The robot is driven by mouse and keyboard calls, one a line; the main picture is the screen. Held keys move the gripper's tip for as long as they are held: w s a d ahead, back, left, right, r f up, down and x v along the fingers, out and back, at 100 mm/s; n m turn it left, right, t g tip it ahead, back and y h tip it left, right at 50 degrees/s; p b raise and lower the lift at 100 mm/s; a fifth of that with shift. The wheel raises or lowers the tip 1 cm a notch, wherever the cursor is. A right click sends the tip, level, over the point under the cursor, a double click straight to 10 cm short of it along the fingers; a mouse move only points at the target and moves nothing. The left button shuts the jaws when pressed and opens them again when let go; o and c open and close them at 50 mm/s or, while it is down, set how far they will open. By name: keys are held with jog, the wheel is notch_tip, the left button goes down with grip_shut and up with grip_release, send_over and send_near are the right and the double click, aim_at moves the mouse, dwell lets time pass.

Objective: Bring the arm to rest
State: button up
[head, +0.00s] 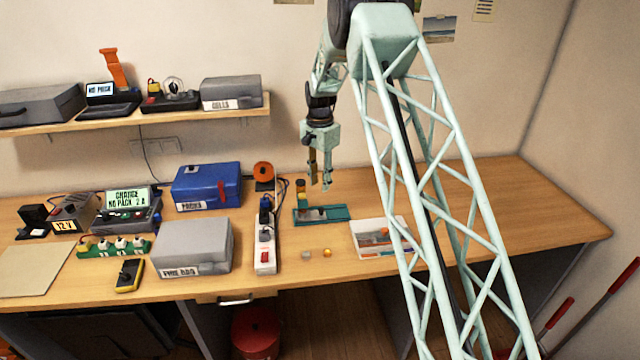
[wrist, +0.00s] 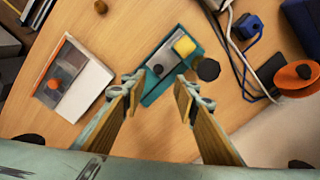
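My gripper (head: 320,182) hangs from my pale green arm over the workbench (head: 480,205), above a teal tray (head: 341,213). In the wrist view my gripper (wrist: 160,100) has its two wood-coloured fingers well apart, with nothing between them. The teal tray (wrist: 150,98) lies below and beyond the fingertips. It holds a grey part and a yellow block (wrist: 184,46). My gripper appears clear of the tray and touches nothing that I can see.
A white tray (head: 368,252) lies right of the teal one, partly behind my arm. A power strip (head: 265,258), a grey box (head: 192,246) and a blue box (head: 207,184) stand to the left. A shelf (head: 150,124) is at the back left. The bench's right end is clear.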

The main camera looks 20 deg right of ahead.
dwell(0.3)
jog(key=s+a+r+n+t+b, duration=0.1)
jog(key=s+a+r+n+b, duration=0.25)
jog(key=s+r, duration=1.1)
jog(key=s+a+r+n+t+b, duration=0.1)
jog(key=s+a+r+n+b, duration=0.25)
jog(key=s+r, duration=1.15)
jog(key=s+a+n+t+b, duration=0.1)
jog(key=s+a+n+b, duration=0.15)
jog(key=s, duration=1.55)
jog(key=s+f+n+b, duration=0.1)
jog(key=s+f+b, duration=0.1)
jog(key=s, duration=0.8)
jog(key=s+f+n+t+b, duration=0.1)
jog(key=s+f, duration=0.3)
jog(key=s, duration=0.6)
jog(key=shift+a+n+b, duration=0.3)
jog(key=shift+n+b, duration=0.1)
jog(key=shift+n, duration=0.15)
jog(key=shift+r, duration=0.1)
